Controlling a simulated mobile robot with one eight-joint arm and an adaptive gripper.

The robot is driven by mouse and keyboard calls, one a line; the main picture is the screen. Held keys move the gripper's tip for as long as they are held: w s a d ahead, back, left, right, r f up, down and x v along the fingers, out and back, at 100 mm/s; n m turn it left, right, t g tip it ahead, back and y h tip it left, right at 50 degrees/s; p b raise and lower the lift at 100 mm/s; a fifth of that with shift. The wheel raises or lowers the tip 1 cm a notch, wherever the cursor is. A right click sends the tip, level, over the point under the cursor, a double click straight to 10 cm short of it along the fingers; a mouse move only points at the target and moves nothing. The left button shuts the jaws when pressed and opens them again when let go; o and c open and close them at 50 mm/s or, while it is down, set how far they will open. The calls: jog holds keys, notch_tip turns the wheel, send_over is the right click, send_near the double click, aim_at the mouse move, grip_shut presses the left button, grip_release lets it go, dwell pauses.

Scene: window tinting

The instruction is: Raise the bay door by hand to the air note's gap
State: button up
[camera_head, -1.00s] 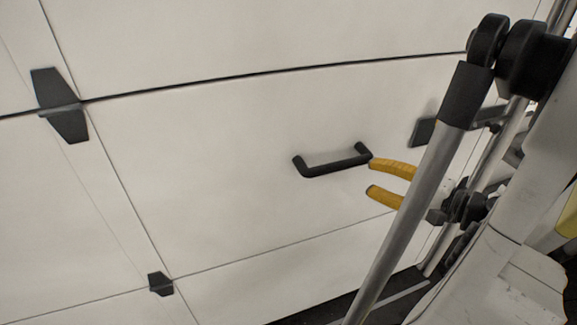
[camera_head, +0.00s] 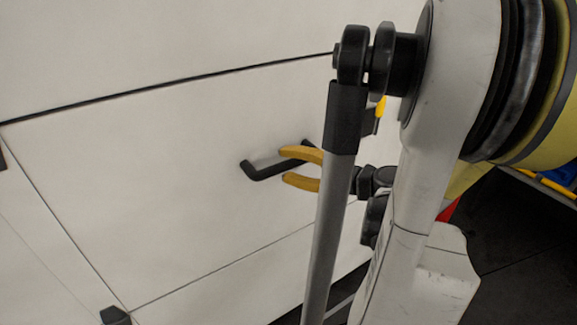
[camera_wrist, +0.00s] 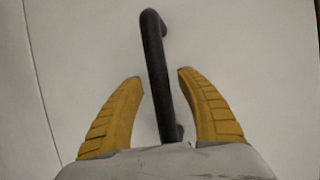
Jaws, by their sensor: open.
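The bay door (camera_head: 150,155) is a pale sectional panel door with dark seams, and it fills the left of the head view. A black bar handle (camera_head: 262,171) is fixed to one of its panels. My gripper (camera_head: 285,166) has yellow fingers and is open at the handle's right part. In the wrist view, the handle (camera_wrist: 158,70) runs lengthwise between the two open fingers (camera_wrist: 160,78), with a gap on each side. Neither finger appears to touch the bar. The near end of the handle is partly hidden by my gripper's body. No air note is in view.
Black hinges sit on the door seams, one at the bottom left (camera_head: 115,316). Dark floor (camera_head: 520,250) shows at the right, with a blue and yellow item (camera_head: 556,180) beyond. My arm hides the door's right edge.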

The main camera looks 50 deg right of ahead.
grip_shut()
jog(key=shift+w+d+r+p, duration=0.1)
jog(key=shift+r+p, duration=0.6)
jog(key=shift+r, duration=0.3)
jog(key=shift+c, duration=0.6)
grip_release()
jog(key=shift+o, duration=0.6)
jog(key=shift+f, duration=0.1)
jog(key=v, duration=1.2)
